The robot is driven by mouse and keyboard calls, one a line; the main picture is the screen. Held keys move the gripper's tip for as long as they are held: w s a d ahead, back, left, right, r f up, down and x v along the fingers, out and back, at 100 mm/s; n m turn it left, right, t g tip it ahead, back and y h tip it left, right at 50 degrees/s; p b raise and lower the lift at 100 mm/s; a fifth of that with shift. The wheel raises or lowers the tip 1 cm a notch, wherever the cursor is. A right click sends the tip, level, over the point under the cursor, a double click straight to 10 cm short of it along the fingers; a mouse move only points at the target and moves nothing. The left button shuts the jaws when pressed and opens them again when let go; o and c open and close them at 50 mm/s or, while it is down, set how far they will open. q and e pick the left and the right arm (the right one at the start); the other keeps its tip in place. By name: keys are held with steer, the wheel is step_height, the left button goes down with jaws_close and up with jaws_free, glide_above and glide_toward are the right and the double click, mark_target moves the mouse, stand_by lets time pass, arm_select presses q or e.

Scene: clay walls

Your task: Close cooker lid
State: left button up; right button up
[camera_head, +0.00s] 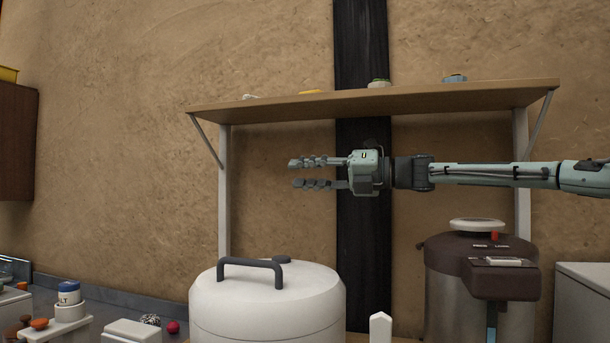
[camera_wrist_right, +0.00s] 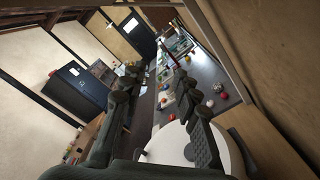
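A round white cooker (camera_head: 265,307) with a dark handle stands at the lower middle of the head view. Its top looks down on the body, but I cannot tell whether it is fully shut. A white round top in the right wrist view (camera_wrist_right: 170,147) appears to be the same cooker. A second cooker, dark brown and steel (camera_head: 452,275), stands to its right, with a pale disc on top. My right gripper (camera_head: 293,174) is open and empty above the white cooker, its fingers pointing left and apart from it. My left gripper is not in view.
A wooden shelf (camera_head: 400,99) with small items hangs above my right gripper. A white canister with a blue lid (camera_head: 68,295) and small items stand at lower left. A grey box (camera_head: 582,300) is at lower right. A wall is close behind.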

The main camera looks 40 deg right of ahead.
steer(key=v, duration=1.2)
steer(key=shift+f, duration=0.1)
stand_by(0.4)
